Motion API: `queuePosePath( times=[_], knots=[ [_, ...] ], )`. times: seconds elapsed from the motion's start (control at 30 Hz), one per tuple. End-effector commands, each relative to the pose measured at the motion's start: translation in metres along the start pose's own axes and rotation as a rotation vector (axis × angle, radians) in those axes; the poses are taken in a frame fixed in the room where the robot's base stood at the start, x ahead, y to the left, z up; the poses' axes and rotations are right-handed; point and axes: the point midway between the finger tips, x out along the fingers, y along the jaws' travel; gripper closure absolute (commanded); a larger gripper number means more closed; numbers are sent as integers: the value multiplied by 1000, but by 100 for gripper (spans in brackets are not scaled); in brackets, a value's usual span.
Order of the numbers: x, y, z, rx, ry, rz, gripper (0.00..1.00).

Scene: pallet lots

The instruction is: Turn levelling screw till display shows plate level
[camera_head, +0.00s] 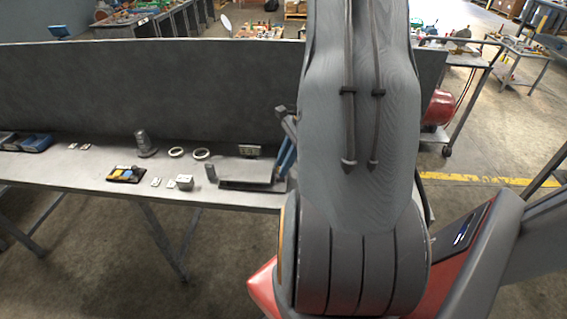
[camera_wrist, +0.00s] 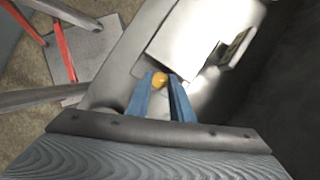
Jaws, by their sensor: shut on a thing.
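The levelling screw shows an orange-yellow round head (camera_wrist: 160,79) in the wrist view, at the near edge of the pale flat plate (camera_wrist: 195,32). My gripper (camera_wrist: 161,84) has its blue fingers on either side of the screw head, shut on it. In the head view the plate (camera_head: 245,173) lies on the bench, with the blue fingers (camera_head: 287,152) at its right end, partly hidden by my arm. The small display (camera_head: 249,150) stands behind the plate. It also shows edge-on in the wrist view (camera_wrist: 236,47); its reading is too small to tell.
The grey bench (camera_head: 75,172) has a high back panel (camera_head: 150,95). Left of the plate are two rings (camera_head: 200,154), a grey cylinder (camera_head: 145,143), small blocks (camera_head: 185,182) and a dark tray (camera_head: 112,177).

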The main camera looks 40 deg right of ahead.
Motion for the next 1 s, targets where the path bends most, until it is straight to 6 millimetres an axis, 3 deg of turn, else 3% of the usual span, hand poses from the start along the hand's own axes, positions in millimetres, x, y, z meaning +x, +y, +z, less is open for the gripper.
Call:
queuePosePath(
  times=[0.6, 1.0],
  knots=[
    [0, -3, 2, -457, -2, 192, 100],
    [1, -3, 2, -586, -2, 246, 100]
  ],
)
